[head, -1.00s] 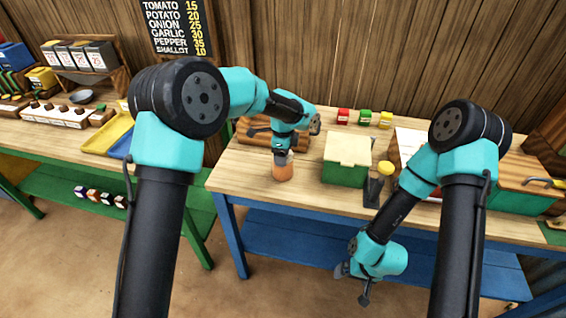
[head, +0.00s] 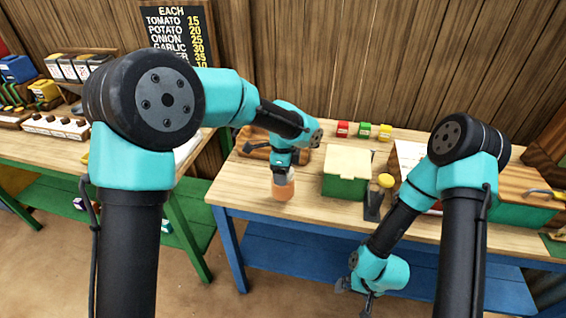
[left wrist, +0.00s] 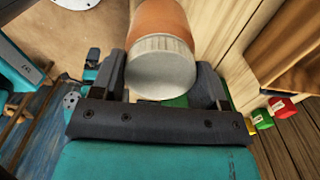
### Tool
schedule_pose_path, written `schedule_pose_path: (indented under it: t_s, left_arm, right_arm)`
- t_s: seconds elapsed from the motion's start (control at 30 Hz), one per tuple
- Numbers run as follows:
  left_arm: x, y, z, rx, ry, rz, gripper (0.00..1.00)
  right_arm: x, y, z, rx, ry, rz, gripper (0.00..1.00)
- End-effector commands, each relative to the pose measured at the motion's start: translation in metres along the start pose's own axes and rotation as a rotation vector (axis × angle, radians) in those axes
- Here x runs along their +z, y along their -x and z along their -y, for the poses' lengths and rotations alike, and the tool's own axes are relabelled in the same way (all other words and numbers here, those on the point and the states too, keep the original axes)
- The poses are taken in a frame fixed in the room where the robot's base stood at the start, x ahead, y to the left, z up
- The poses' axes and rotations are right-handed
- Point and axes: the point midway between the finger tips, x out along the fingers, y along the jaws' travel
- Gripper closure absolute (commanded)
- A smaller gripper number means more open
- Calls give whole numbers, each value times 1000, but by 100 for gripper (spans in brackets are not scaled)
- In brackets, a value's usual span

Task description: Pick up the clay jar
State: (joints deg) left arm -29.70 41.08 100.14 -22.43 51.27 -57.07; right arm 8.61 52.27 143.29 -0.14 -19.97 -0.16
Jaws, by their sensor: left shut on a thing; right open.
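The clay jar (head: 283,190) is orange-brown with a pale lid, near the front left of the blue-legged bench. My left gripper (head: 282,173) is shut on its upper part from above. The left wrist view shows the jar (left wrist: 163,25) with its round pale lid between the two fingers of my left gripper (left wrist: 160,85). I cannot tell whether its base touches the bench top. My right gripper (head: 358,290) is open and empty, low in front of the bench.
A green box with a cream lid (head: 345,175) stands right of the jar, with a dark stand with a yellow top (head: 375,200) beyond it. A wooden rack (head: 258,148) is behind. Red, green and yellow small boxes (head: 364,130) line the back.

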Motion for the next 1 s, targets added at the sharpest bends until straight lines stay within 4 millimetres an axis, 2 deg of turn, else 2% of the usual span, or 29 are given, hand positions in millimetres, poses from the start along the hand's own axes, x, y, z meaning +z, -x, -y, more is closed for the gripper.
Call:
schedule_pose_path:
  t_s: [0.03,0.2,0.4,0.6,1.0]
  left_arm:
    - [-3,3,-13,-1,-3,0,80]
    - [-12,6,-52,-2,-3,1,80]
    - [-19,9,-83,-1,-2,1,80]
    - [-21,9,-94,-1,-1,0,80]
    - [-21,9,-94,-1,0,0,80]
  right_arm:
    - [0,0,0,0,0,0,3]
    - [0,0,0,0,0,0,3]
    - [0,0,0,0,0,0,3]
    - [0,0,0,0,0,0,3]
    - [0,0,0,0,0,0,3]
